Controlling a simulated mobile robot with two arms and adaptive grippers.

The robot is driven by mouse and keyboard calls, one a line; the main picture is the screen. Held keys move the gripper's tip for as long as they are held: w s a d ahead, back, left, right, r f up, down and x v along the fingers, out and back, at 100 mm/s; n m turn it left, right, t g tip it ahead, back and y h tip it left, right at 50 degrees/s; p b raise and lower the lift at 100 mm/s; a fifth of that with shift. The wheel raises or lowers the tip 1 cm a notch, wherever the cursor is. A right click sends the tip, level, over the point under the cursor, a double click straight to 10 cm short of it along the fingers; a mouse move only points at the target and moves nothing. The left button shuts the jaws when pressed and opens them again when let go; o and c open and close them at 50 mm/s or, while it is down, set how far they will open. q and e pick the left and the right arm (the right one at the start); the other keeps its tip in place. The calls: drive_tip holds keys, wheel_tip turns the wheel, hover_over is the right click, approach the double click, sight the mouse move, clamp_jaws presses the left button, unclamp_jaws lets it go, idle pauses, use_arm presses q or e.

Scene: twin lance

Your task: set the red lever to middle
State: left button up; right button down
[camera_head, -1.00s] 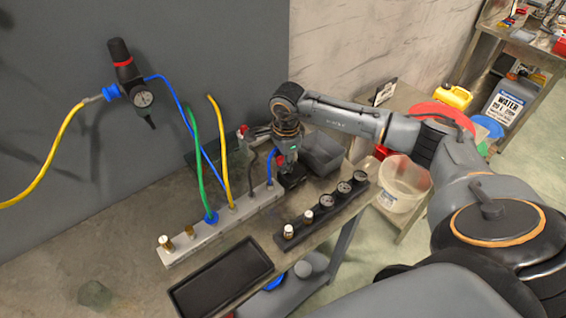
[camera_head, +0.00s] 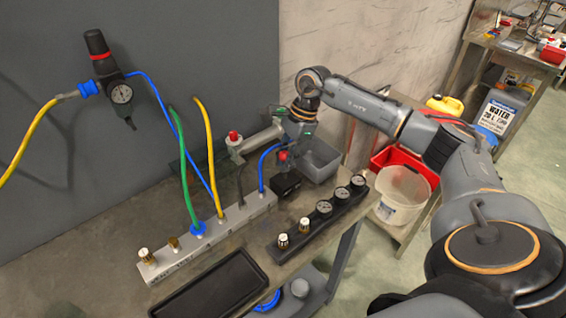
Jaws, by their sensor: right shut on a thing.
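A small red part, which I take to be the red lever (camera_head: 283,155), shows above a black block (camera_head: 286,186) at the far right end of the grey manifold. My right gripper (camera_head: 287,151) reaches down over it from the right and is shut on it. The dark fingers and the gripper body hide most of the lever, so its exact setting cannot be read. My left gripper is not in view.
The manifold (camera_head: 160,265) carries blue, green and yellow hoses close to the gripper. A red-topped grey fitting (camera_head: 234,137) stands left of the gripper. A gauge strip (camera_head: 309,238), a black tray (camera_head: 190,303) and a grey bin (camera_head: 319,163) are nearby.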

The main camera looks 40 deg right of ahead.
drive_tip(key=shift+d+r, duration=0.1)
drive_tip(key=shift+d, duration=0.15)
drive_tip(key=c, duration=1.2)
unclamp_jaws()
drive_tip(key=shift+o, duration=0.6)
drive_tip(key=shift+r, duration=0.1)
drive_tip(key=v, duration=1.1)
drive_tip(key=shift+d+r, duration=0.2)
drive_tip(key=shift+r, duration=0.1)
